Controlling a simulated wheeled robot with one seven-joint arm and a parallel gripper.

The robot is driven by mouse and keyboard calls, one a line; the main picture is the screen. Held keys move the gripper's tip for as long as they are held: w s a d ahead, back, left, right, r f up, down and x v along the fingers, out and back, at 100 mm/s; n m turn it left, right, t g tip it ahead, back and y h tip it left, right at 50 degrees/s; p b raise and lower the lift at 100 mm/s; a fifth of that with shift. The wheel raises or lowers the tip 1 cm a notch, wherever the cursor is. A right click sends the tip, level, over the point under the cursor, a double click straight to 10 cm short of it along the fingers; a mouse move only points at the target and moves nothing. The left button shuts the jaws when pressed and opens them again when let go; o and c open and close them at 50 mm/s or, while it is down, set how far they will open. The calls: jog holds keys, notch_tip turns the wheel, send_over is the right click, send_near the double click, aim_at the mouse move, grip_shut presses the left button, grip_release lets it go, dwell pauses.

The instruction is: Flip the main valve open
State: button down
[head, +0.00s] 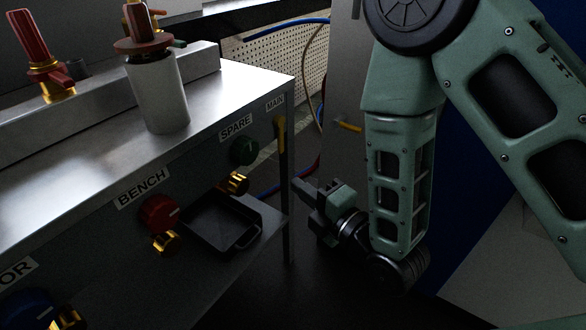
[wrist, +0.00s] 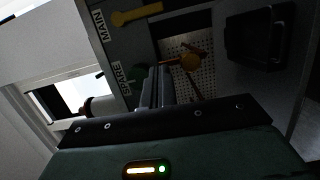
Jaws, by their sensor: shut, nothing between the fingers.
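The main valve's yellow lever (head: 281,136) is on the bench's front panel at its right end, beneath the MAIN label (head: 275,103). It hangs downward from its pivot, seen nearly edge-on. In the wrist view the yellow lever (wrist: 138,14) is at the top, beside the MAIN label (wrist: 98,22); that picture is turned sideways. My gripper (head: 301,188) is shut and empty, below and to the right of the lever in the head view, apart from it. In the wrist view its closed fingers (wrist: 157,88) point toward the panel, near the SPARE label.
The SPARE green knob (head: 244,151) with a brass outlet (head: 235,183) and the BENCH red knob (head: 160,212) are left of the lever. A black tray (head: 207,247) sits on the lower shelf. A white cylinder (head: 159,95) stands on the bench. A table leg (head: 287,220) is near my gripper.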

aim_at(280, 135)
jog(key=shift+d+f, duration=0.1)
dwell(0.3)
jog(key=w+a+b, duration=0.3)
jog(key=w, duration=0.8)
jog(key=shift+a, duration=0.35)
